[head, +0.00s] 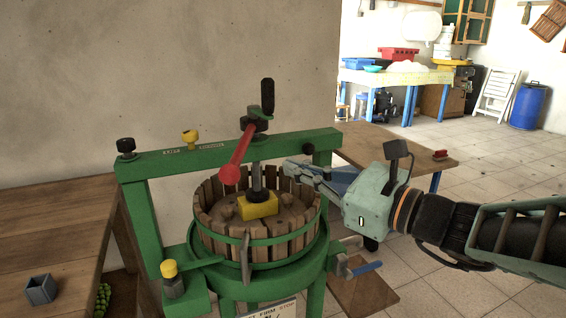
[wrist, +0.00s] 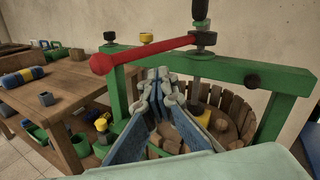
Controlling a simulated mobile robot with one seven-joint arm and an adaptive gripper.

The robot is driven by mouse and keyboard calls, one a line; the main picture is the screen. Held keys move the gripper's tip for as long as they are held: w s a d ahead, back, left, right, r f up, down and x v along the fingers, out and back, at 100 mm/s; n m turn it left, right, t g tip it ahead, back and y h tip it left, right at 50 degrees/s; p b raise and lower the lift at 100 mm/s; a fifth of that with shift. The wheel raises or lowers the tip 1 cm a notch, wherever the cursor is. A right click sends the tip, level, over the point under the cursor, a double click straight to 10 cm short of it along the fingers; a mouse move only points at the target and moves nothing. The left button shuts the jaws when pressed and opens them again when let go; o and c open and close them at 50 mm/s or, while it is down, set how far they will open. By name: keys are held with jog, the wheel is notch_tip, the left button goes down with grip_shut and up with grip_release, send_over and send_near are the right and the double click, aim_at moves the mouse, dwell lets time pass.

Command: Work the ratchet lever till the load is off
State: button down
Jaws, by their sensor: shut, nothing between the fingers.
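The ratchet lever is a red bar with a round red knob (head: 231,171), sloping from the dark ratchet head (head: 254,124) toward the front left. In the wrist view the red lever (wrist: 150,50) crosses above my fingers. A grey screw (head: 258,178) runs down to a yellow block (head: 259,206) on the wooden lid inside the slatted basket (head: 272,248). My gripper (head: 291,168) is shut and empty, at the right of the screw near the basket's rim. It does not touch the lever; its fingers (wrist: 157,104) also show in the wrist view.
The green press frame (head: 222,154) has a crossbeam close to my gripper. A black upright handle (head: 267,96) tops the screw. A wooden bench (head: 48,222) with a small grey box (head: 40,289) stands at left. Another wooden table (head: 400,149) stands behind. Open tiled floor lies right.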

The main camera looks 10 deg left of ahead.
jog(key=shift+w+d+f, duration=0.15)
jog(key=shift+w+f, duration=0.05)
jog(key=shift+w, duration=0.05)
jog(key=w+d, duration=0.5)
jog(key=shift+r, duration=0.15)
jog(key=shift+w, duration=0.1)
jog(key=w+d+p, duration=0.1)
jog(key=w+d, duration=0.2)
jog(key=w, duration=0.3)
jog(key=shift+w+d, duration=0.15)
jog(key=shift+w, duration=0.2)
jog(key=shift+w, duration=0.1)
jog(key=w+p, duration=0.3)
jog(key=w, duration=0.4)
jog(key=shift+w+d, duration=0.2)
jog(key=shift+d, duration=0.2)
